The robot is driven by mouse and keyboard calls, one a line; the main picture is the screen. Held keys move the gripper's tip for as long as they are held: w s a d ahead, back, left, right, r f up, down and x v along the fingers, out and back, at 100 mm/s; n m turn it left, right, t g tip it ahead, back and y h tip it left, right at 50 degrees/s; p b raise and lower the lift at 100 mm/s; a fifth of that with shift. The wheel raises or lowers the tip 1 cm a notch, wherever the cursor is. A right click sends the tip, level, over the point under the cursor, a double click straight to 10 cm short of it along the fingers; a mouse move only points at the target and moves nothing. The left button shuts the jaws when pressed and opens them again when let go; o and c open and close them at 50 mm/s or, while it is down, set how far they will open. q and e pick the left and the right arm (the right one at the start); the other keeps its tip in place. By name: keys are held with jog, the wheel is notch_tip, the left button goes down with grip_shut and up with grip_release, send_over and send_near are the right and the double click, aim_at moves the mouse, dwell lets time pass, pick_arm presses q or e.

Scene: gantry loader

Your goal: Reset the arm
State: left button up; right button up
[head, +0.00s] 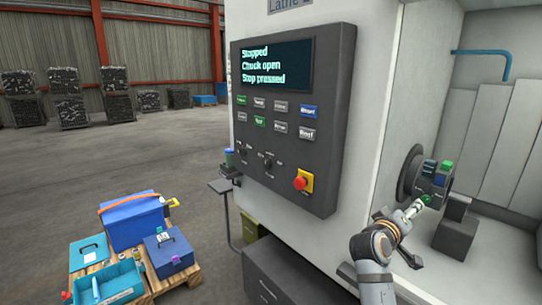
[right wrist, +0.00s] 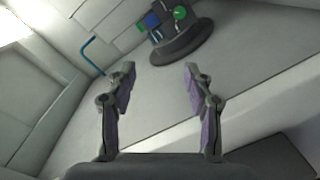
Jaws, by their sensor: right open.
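My right arm (head: 376,245) rises from the bottom of the head view and reaches into the lathe's open work area. My right gripper (right wrist: 160,85) is open in the right wrist view, with nothing between its fingers. The dark lathe chuck (head: 412,172), with blue and green pieces on its face, is just beyond the arm's end in the head view. The chuck also shows beyond the fingertips in the right wrist view (right wrist: 182,42). The control panel screen (head: 272,67) reads "Stopped", "Chuck open", "Stop pressed". My left gripper is not in view.
The red stop button (head: 301,183) sits low on the control panel (head: 283,135). A wooden pallet (head: 188,277) with blue boxes stands on the floor at left. A blue bent pipe (head: 507,60) runs along the machine's inner wall. The floor (head: 115,155) behind the pallet is clear.

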jog(key=s+a+f+g+y, duration=0.1)
jog(key=s+f+g+y, duration=0.15)
jog(key=s+f, duration=0.6)
jog(key=s+a+f+g+y, duration=0.1)
jog(key=s+f+y, duration=0.25)
jog(key=f, duration=0.95)
jog(key=s+a+f+g+y, duration=0.25)
jog(key=s+a+f, duration=0.25)
jog(key=s, duration=0.5)
jog(key=s+a+f+g+y, duration=0.2)
jog(key=s+a+f+y, duration=0.25)
jog(key=s, duration=0.45)
jog(key=s+d+f+g+p, duration=0.1)
jog(key=d+f, duration=0.2)
jog(key=f, duration=2.1)
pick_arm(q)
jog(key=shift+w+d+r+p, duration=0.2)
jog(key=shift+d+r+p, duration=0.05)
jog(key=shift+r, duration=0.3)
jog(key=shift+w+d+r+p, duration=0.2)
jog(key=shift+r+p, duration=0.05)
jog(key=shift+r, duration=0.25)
pick_arm(e)
jog(key=s+d+f+g, duration=0.1)
jog(key=s+f, duration=1.6)
jog(key=s, duration=0.2)
jog(key=shift+d+m+h, duration=0.2)
jog(key=shift+m+h, duration=0.1)
jog(key=shift+s, duration=0.1)
